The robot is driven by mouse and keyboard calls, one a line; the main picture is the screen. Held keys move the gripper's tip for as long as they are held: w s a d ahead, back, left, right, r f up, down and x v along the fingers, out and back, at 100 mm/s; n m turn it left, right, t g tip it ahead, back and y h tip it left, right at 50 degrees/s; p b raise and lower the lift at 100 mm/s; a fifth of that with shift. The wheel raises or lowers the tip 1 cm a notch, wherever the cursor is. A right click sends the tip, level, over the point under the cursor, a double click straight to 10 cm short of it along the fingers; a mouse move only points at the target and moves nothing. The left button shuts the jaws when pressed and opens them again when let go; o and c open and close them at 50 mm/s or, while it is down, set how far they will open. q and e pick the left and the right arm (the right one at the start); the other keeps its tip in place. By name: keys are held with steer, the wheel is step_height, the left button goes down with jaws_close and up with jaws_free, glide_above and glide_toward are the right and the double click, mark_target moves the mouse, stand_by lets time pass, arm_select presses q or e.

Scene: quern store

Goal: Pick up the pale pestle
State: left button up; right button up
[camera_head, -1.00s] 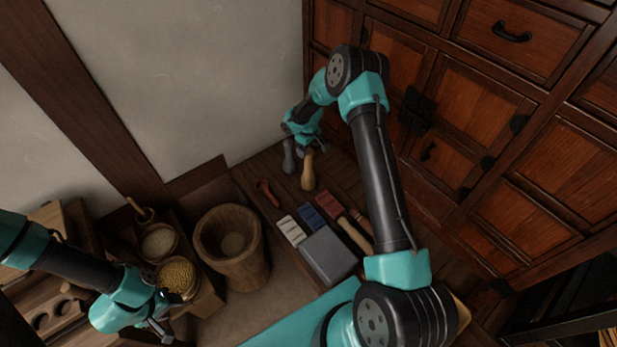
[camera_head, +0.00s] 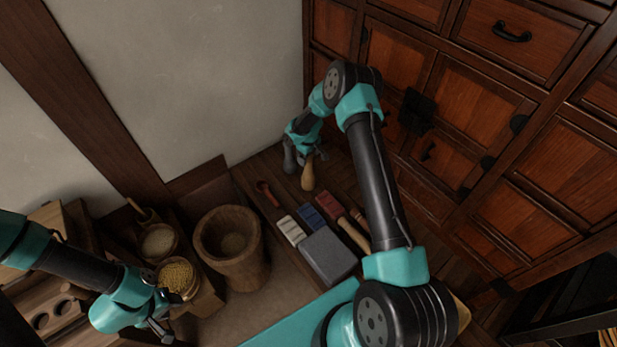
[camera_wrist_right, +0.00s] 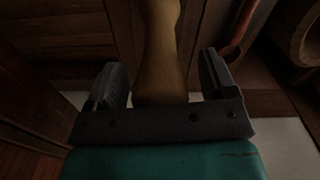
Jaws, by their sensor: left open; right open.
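The pale pestle (camera_head: 309,175) is tan wood with a rounded, wider lower end. It stands at the back of the shelf by the cabinet. In the right wrist view the pestle (camera_wrist_right: 160,45) lies between the two dark fingers, with a gap on each side. My right gripper (camera_wrist_right: 162,78) is open around its upper part; in the head view the wrist hides the top. A dark grey pestle (camera_head: 289,157) stands just left of it. My left gripper (camera_head: 166,330) is open and empty at the lower left, far from the pestle.
A red tool (camera_head: 267,192) lies left of the pestle. Several coloured blocks, a grey block (camera_head: 328,254) and a brush-like tool (camera_head: 350,232) lie in front. A wooden mortar (camera_head: 231,247) and grain bowls (camera_head: 178,278) stand left. The wooden cabinet (camera_head: 450,110) is close on the right.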

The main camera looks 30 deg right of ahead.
steer(key=shift+c, duration=0.2)
steer(key=c, duration=1.2)
steer(key=shift+c, duration=0.2)
steer(key=shift+r, duration=0.1)
steer(key=shift+r, duration=1.8)
steer(key=s+a+r, duration=0.1)
steer(key=s+a, duration=0.7)
steer(key=s, duration=0.5)
steer(key=shift+s+a, duration=0.2)
steer(key=shift+s, duration=0.1)
steer(key=shift+r, duration=0.1)
